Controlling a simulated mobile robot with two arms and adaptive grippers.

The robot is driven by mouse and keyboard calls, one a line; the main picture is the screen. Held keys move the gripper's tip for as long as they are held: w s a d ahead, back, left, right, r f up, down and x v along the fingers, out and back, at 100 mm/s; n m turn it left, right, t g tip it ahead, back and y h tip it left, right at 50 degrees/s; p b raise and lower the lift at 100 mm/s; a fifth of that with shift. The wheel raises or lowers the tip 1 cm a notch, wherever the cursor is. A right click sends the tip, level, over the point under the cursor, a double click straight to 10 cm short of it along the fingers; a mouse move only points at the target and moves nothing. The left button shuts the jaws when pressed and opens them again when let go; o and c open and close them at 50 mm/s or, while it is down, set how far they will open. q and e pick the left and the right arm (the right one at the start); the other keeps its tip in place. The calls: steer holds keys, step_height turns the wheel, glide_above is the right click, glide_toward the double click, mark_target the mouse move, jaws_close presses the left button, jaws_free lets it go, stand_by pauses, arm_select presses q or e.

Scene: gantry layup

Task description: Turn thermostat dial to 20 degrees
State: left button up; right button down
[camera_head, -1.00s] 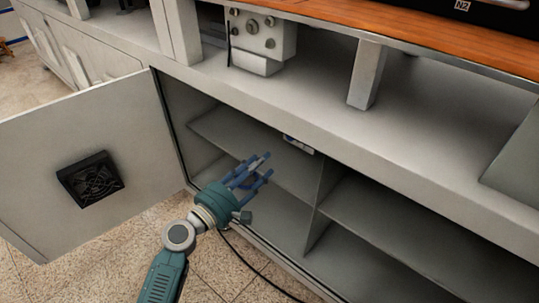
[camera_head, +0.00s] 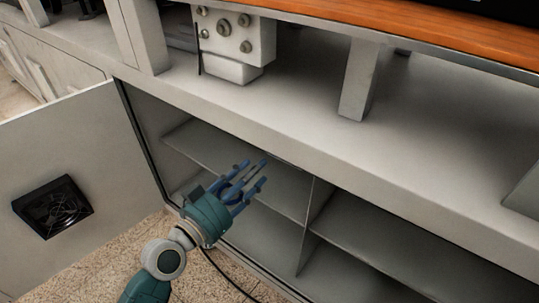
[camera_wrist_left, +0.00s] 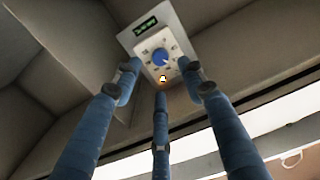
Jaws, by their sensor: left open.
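The thermostat (camera_wrist_left: 178,36) shows in the left wrist view as a white plate with a small green display (camera_wrist_left: 145,25). Its round blue dial (camera_wrist_left: 160,57) has markings around it, too small to read. A small orange-yellow light shows below the dial. My left gripper (camera_head: 254,173) is open and empty, in front of the open cabinet in the head view. In the left wrist view its three blue fingers (camera_wrist_left: 160,84) are spread and point toward the thermostat, with the dial showing between the tips. Contact cannot be told. The head view does not show the thermostat now.
The open cabinet door (camera_head: 115,140) with a black fan (camera_head: 53,207) stands at the left. Shelves (camera_head: 270,182) and an upright divider (camera_head: 313,215) lie inside the cabinet. Above is a grey counter ledge (camera_head: 300,110) with a grey valve box (camera_head: 238,45). A black cable hangs below the gripper.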

arm_select(q)
steer(key=x, duration=0.7)
steer(key=shift+w, duration=0.1)
jaws_close()
